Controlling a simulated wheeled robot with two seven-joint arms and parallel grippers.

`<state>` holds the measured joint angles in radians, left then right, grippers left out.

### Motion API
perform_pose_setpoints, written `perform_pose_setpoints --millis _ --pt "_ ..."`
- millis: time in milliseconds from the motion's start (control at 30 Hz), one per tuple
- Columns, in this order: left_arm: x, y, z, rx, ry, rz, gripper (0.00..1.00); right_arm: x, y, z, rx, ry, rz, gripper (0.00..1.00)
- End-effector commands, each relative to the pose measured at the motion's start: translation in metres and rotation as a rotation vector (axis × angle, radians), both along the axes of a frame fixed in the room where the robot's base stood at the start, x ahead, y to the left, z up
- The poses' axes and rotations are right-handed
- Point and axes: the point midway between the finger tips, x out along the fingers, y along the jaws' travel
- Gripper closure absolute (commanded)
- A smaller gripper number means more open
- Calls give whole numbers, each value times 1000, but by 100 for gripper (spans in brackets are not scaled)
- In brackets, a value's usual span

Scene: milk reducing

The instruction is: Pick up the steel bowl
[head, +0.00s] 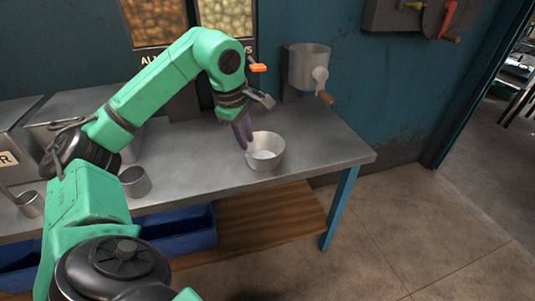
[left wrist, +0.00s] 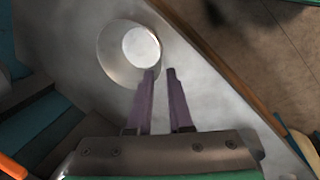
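The steel bowl (head: 266,158) stands upright on the grey metal table (head: 330,140), near its front edge. My left gripper (head: 244,133) reaches down at the bowl's left side, its purple fingers overlapping the rim in the head view. In the left wrist view, the bowl (left wrist: 115,50) lies just beyond the fingertips (left wrist: 160,74). A gap shows between the fingers. One fingertip overlaps the bowl's edge and the other is just outside it. I cannot tell whether they touch the bowl. My right gripper is not in view.
A metal cup (head: 135,182) and another cup (head: 30,204) stand at the left of the table. A metal container with a crank (head: 308,66) is at the back wall. Blue bins (head: 185,222) sit on the wooden lower shelf (head: 260,220). The table's right end is clear.

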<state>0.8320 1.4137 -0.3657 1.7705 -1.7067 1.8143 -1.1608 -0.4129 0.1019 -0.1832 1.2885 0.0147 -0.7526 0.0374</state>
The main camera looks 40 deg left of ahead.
Motion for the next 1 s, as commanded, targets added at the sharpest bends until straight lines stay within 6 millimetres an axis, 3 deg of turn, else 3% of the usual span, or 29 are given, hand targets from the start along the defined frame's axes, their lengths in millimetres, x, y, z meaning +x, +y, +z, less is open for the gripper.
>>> perform_pose_setpoints --millis 33,100,267,500,767,833,1000 --pt "3 1 -21 0 5 0 81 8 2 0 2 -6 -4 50" --pt "8 1 -36 0 3 0 81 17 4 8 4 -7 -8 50" --pt "13 2 -54 -1 1 -1 81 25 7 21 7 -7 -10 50" --pt "22 2 -96 -2 2 -1 81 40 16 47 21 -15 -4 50" --pt "24 2 -101 -2 -1 -2 81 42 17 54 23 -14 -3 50" --pt "24 2 -101 -2 -1 -2 100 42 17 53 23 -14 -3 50" --pt "24 2 -101 -2 -1 -2 100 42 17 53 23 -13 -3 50"
